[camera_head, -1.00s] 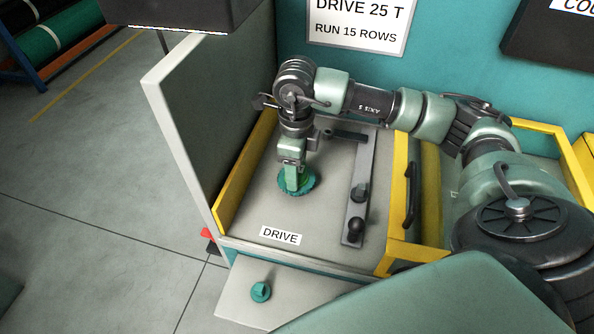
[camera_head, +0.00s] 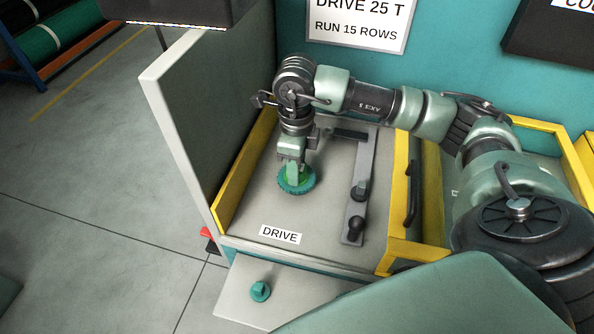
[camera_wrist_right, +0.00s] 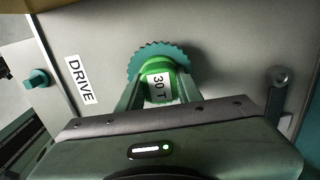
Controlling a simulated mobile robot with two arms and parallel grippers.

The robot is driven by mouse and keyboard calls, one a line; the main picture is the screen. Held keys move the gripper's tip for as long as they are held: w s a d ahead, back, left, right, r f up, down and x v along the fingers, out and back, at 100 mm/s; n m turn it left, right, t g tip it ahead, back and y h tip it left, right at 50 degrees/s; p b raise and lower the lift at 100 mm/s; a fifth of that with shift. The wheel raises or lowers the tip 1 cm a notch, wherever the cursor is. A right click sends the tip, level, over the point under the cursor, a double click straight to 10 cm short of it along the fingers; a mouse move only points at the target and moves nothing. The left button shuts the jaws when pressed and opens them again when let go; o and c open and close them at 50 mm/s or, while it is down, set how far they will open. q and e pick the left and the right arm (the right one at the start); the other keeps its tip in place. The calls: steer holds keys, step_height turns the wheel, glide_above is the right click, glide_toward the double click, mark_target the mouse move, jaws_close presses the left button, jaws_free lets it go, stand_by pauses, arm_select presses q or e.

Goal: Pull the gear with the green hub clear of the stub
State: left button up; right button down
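The gear with the green hub (camera_head: 285,188) is a teal toothed disc over the grey panel marked DRIVE. In the right wrist view its teal teeth (camera_wrist_right: 152,55) fan out behind the bright green hub (camera_wrist_right: 178,66), which carries a "30 T" label. My right gripper (camera_head: 296,172) comes down from above, its two fingers on either side of the hub, shut on it. The gear appears to stand a little off the panel, with a shadow beside it. The stub is hidden behind gear and gripper, so I cannot tell whether it is still inside. My left gripper is not in view.
Yellow frame edges (camera_head: 245,170) and a tall grey side panel (camera_head: 185,130) bound the recess. A teal knob (camera_head: 260,291) sits on the lower front ledge. The panel in front of the gear is clear.

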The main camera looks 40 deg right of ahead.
steer(key=shift+r+p, duration=0.4)
steer(key=shift+r, duration=0.5)
stand_by(0.3)
steer(key=shift+r+p, duration=1.15)
steer(key=shift+r, duration=1)
steer(key=shift+r+p, duration=1.05)
steer(key=shift+r, duration=1)
steer(key=shift+f, duration=0.1)
